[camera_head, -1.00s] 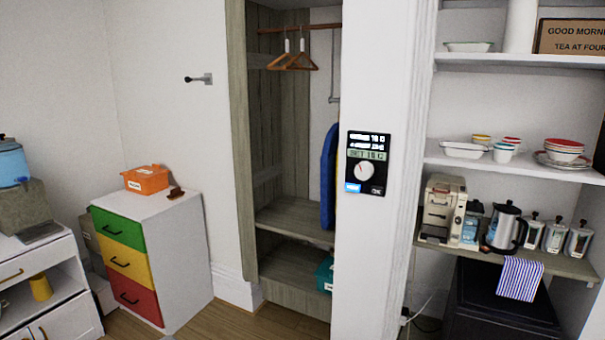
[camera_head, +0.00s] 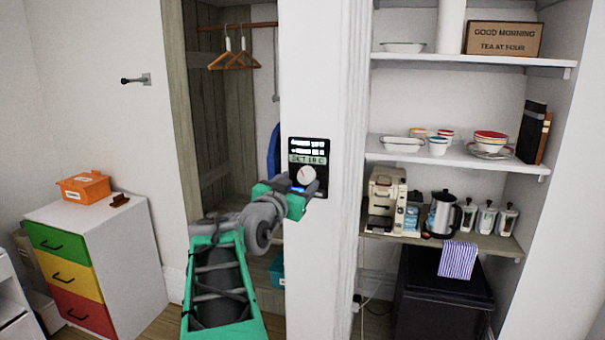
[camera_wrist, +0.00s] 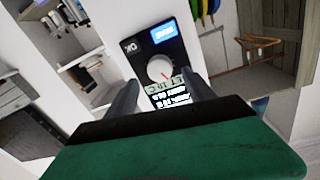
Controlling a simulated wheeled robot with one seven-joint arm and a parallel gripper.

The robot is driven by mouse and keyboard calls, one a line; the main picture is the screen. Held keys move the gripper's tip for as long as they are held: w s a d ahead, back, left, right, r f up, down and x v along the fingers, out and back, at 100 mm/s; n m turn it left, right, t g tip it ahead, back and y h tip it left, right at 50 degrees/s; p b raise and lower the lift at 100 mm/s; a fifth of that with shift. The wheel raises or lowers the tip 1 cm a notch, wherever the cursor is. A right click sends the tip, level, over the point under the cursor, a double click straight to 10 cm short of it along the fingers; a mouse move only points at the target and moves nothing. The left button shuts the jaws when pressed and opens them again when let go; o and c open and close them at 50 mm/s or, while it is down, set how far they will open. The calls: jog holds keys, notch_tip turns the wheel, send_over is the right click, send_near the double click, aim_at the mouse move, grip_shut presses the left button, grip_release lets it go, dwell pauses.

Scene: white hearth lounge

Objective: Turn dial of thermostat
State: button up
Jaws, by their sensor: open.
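The thermostat (camera_head: 310,148) is a black panel on the white pillar, with a lit display and a pale round dial (camera_head: 306,175) below it. In the wrist view the panel (camera_wrist: 176,48) appears upside down, and its white dial (camera_wrist: 159,68) has a red mark. My gripper (camera_head: 301,190) is close in front of the panel's lower part and hides some of it. In the wrist view my gripper (camera_wrist: 160,88) is open, with one dark finger on each side of the dial. I cannot tell whether the fingers touch it.
An open closet with hangers (camera_head: 236,60) is left of the pillar. Shelves (camera_head: 470,155) with dishes, a coffee machine (camera_head: 385,198) and a kettle (camera_head: 442,214) are on the right. A coloured drawer unit (camera_head: 95,255) stands at the left.

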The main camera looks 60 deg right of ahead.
aim_at(304, 177)
jog(key=d, duration=0.2)
jog(key=d+p, duration=0.1)
jog(key=shift+w+d, duration=0.2)
jog(key=shift+d, duration=0.2)
grip_shut()
dwell(0.3)
